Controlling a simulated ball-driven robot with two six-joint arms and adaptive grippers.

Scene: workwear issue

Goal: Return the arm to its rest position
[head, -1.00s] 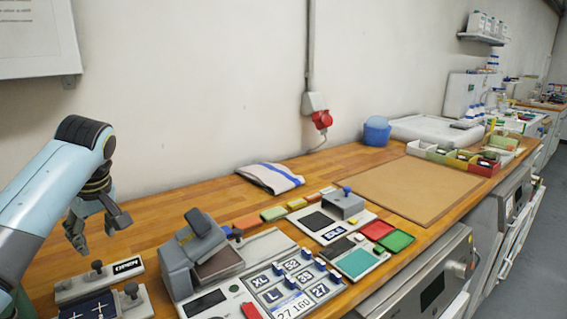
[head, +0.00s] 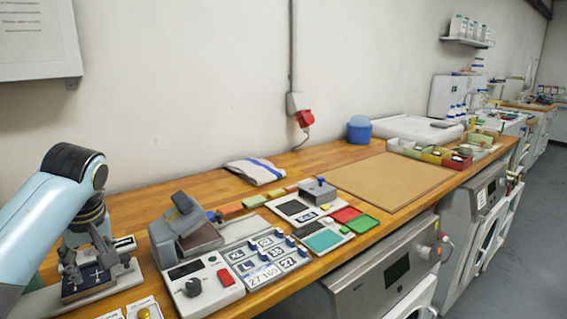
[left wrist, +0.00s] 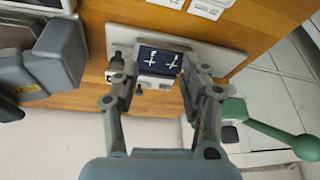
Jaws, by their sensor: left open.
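My left arm comes in from the left, and its gripper (head: 88,272) is low over the near left part of the bench. The gripper is open. In the left wrist view the two fingers (left wrist: 155,78) stand apart on either side of a dark blue pad with white crosses (left wrist: 160,58), with nothing seen held between them. The same pad (head: 85,285) shows in the head view, partly hidden by the fingers, on a light base plate (left wrist: 215,58). I cannot tell whether the fingers touch it. My right gripper is not in view.
Right of the gripper stands a grey press (head: 185,230) beside a panel of number and size tiles (head: 268,262). Further on are a folded cloth (head: 258,171), a brown mat (head: 390,182) and divided bins (head: 435,155). A green-knobbed lever (left wrist: 300,142) shows in the wrist view.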

